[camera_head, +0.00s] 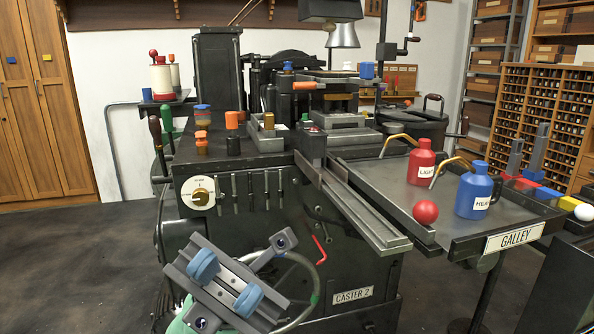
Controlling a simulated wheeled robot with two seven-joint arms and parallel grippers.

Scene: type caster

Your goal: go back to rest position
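My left gripper (226,283) is at the bottom of the head view, low in front of the casting machine (260,230). Its two blue finger pads stand apart with a clear gap and nothing between them, so it is open and empty. It overlaps a metal handwheel (312,270) in the picture; I cannot tell whether they touch. My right gripper does not show.
The machine's top carries colored knobs and blocks. At right, the galley tray (385,185) holds a red LIGHT bottle (421,168), a blue HEAVY bottle (474,196) and a red ball (425,212). Open floor (75,260) lies at left.

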